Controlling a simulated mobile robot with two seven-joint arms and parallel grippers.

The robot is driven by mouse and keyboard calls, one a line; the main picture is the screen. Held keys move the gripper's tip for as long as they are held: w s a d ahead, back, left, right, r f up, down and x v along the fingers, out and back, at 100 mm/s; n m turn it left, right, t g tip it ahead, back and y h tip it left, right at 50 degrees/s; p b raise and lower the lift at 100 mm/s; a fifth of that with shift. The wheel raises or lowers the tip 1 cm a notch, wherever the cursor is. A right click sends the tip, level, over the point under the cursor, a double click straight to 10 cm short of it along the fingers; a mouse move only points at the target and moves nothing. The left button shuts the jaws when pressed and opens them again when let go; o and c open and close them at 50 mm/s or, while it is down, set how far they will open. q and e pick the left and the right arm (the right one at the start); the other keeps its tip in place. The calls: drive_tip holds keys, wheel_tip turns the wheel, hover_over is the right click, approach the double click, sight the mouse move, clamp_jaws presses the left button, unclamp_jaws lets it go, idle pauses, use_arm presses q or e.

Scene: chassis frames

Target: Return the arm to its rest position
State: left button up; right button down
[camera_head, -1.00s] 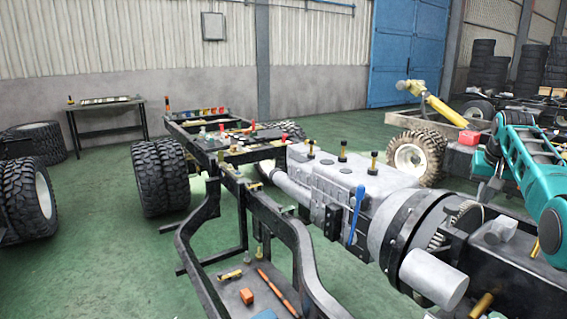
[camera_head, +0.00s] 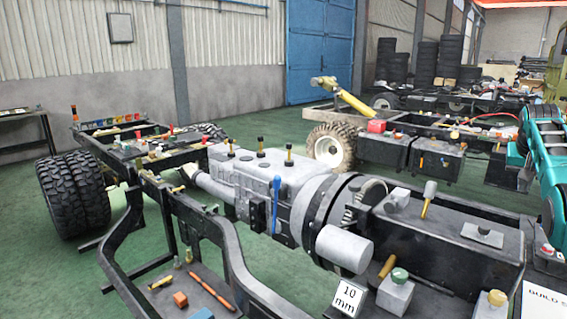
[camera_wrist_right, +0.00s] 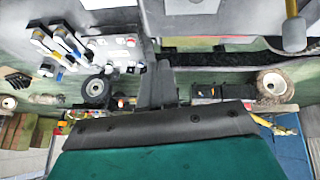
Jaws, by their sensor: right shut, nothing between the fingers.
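My right arm (camera_head: 548,160), teal with dark joints, stands at the right edge of the head view, partly cut off by the frame. Its gripper is hard to make out there against the dark chassis behind it. In the right wrist view, the grey fingers of my right gripper (camera_wrist_right: 158,82) are together with nothing between them, beyond the dark wrist housing. My left gripper is in neither view.
A chassis frame with a grey engine (camera_head: 270,180) and a blue-handled tool (camera_head: 275,205) fills the foreground. A second chassis with a wheel (camera_head: 330,147) lies behind. Green floor (camera_head: 30,270) is clear at left.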

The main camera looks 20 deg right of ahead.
drive_tip(key=w+a+f+n+t+h, duration=0.2)
drive_tip(key=w+a+f+n+t, duration=0.15)
drive_tip(key=a+f+n, duration=0.4)
drive_tip(key=w+a+f+n+t+h, duration=0.2)
drive_tip(key=w+a+f+n+t, duration=0.15)
drive_tip(key=a+f+n, duration=0.45)
drive_tip(key=s+a+f+n+y, duration=0.2)
drive_tip(key=s+a+f, duration=0.1)
drive_tip(key=a, duration=0.3)
drive_tip(key=s+a+f+n+y, duration=0.1)
drive_tip(key=s+a+f+y, duration=0.2)
drive_tip(key=a+f, duration=0.3)
drive_tip(key=s+a+f+n+t+y, duration=0.1)
drive_tip(key=s+a+f+n+y, duration=0.1)
drive_tip(key=a+f, duration=0.3)
drive_tip(key=shift+s+a+f+n+y, duration=0.1)
drive_tip(key=shift+s+a+n+y, duration=0.25)
drive_tip(key=shift+s+a, duration=0.4)
drive_tip(key=s+a+f+n+y, duration=0.1)
drive_tip(key=s+a+f+y, duration=0.25)
drive_tip(key=s+a, duration=0.6)
drive_tip(key=a+f+m, duration=0.1)
drive_tip(key=a+m, duration=0.7)
drive_tip(key=a, duration=0.9)
drive_tip(key=shift+a+f+t, duration=0.2)
drive_tip(key=shift+f+t, duration=0.05)
drive_tip(key=shift+t, duration=0.15)
